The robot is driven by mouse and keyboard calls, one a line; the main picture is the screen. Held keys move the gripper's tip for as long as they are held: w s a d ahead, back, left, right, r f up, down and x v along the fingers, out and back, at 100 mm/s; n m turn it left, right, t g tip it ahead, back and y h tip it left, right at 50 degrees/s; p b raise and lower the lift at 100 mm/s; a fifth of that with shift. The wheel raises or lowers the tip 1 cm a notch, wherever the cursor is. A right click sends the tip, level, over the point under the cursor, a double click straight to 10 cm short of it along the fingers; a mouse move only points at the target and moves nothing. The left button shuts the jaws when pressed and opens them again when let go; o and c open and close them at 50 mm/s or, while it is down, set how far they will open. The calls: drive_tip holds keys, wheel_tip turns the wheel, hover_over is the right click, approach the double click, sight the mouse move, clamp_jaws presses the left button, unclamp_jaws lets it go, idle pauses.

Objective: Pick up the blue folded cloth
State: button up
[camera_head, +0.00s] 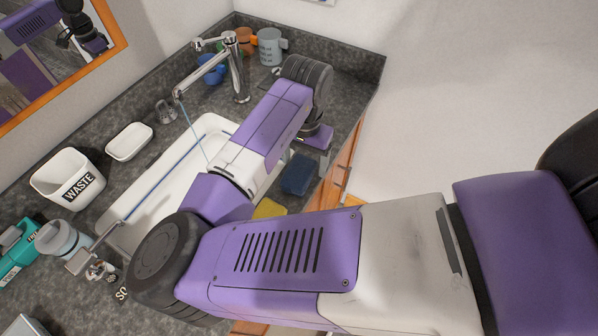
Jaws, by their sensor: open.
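The blue folded cloth (298,174) is a small dark blue block at the counter's front edge, right of the white sink. My arm crosses the middle of the view over the sink. My gripper (316,140) hangs at the arm's end, just above and behind the cloth in the picture. Its purple body shows, and it is apart from the cloth as far as I can see. The fingertips are mostly hidden by the wrist. The gripper is open, and nothing shows in it.
A running faucet (236,80) stands behind the sink (152,178). Cups, including a grey mug (269,47), stand in the back corner. A yellow item (268,209) lies at the front edge, partly behind my arm. A waste bin (50,182) and white dish (129,142) are left.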

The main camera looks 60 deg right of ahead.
sight(304, 161)
drive_tip(key=c, duration=1.6)
drive_tip(key=shift+r, duration=0.2)
wheel_tip(304, 161, up, 20)
drive_tip(key=shift+f+b, duration=0.15)
drive_tip(key=shift+b, duration=0.2)
